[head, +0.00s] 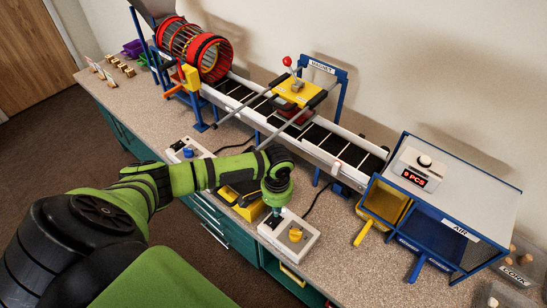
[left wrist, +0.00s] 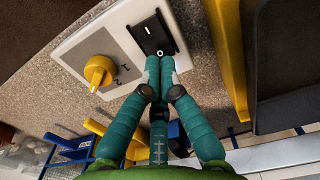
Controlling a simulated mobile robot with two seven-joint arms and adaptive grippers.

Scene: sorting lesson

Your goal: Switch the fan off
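The white switch box (head: 305,247) with a yellow knob (head: 295,234) sits at the bench's front edge. In the left wrist view, its black rocker switch (left wrist: 147,31) shows a white line on one half and an "O" on the other. The yellow knob (left wrist: 99,71) is beside it, near the marks 1 and 2. My left gripper (head: 276,209) points down at the box. In the left wrist view its fingertips (left wrist: 160,66) are together, empty, at the "O" end of the rocker; contact is unclear. The fan itself is not clearly visible. My right gripper is out of view.
A blue-framed bin marked AIR (head: 449,222) stands to the right. A conveyor (head: 335,142) with a yellow MAGNET unit (head: 300,92) and a red drum (head: 203,52) runs behind. Another white control box (head: 187,150) and a yellow bin (head: 250,208) are nearby.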

